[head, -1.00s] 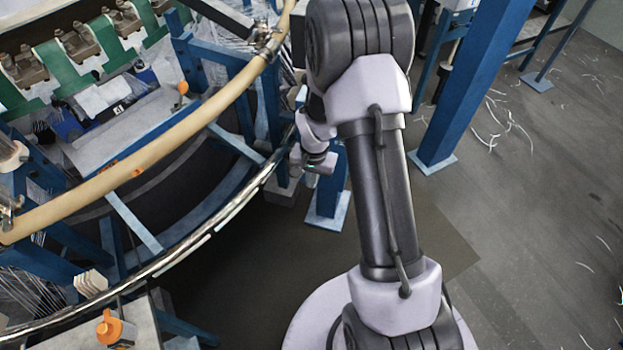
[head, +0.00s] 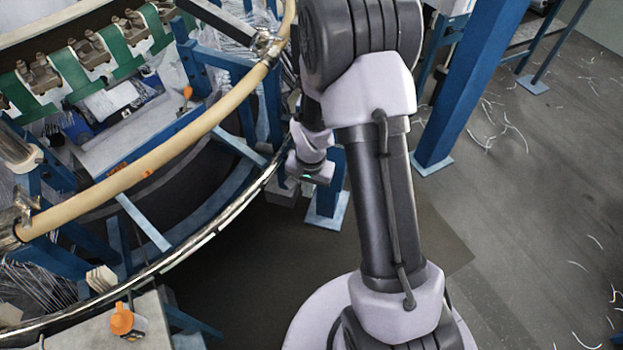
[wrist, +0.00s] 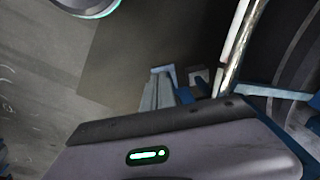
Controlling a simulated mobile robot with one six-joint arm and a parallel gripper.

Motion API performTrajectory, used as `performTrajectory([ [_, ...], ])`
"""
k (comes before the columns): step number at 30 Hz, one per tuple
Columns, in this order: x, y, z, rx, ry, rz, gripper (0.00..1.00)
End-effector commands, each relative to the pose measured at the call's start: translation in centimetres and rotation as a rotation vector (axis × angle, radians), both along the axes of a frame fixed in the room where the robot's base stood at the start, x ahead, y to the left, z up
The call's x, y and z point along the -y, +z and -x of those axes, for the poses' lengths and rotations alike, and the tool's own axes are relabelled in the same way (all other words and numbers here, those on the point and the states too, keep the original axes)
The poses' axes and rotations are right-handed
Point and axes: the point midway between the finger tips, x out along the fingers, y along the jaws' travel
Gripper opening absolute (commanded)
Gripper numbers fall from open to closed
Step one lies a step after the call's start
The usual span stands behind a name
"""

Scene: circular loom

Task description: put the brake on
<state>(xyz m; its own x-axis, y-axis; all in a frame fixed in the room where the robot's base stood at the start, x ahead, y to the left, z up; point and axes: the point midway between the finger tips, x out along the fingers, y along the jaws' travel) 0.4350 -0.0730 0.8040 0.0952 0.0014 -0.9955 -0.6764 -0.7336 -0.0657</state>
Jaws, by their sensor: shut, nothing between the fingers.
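The circular loom fills the left of the head view, with a tan ring (head: 150,180) above a shiny metal rail (head: 215,228). A small orange knob (head: 187,92) stands by the blue frame inside the ring. I cannot tell whether it belongs to the brake, and no other part is clearly a brake. My gripper (head: 310,172) is beside the outer side of the rail, low by a blue post. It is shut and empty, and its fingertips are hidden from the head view. The wrist view shows a grey housing with a green light, and part of the rail (wrist: 240,50).
A blue post (head: 460,90) rises right of my arm. The floor (head: 530,230) at the right is open, with loose white strands.

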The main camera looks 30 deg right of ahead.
Motion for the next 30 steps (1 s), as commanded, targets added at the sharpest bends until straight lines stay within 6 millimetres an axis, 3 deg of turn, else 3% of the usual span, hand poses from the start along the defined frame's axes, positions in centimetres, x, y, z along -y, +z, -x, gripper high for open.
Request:
performTrajectory([
  [3,-1.4,1.3,1.8,0.0,0.002,0.0,0.0],
  [9,-2.7,2.1,3.4,0.0,0.001,0.0,0.0],
  [25,-2.9,2.4,3.6,0.004,0.001,0.001,0.0],
  [28,-3.4,5.8,3.1,0.042,0.023,0.001,0.0],
  [30,-4.2,10.7,3.3,0.095,0.056,-0.001,0.0],
])
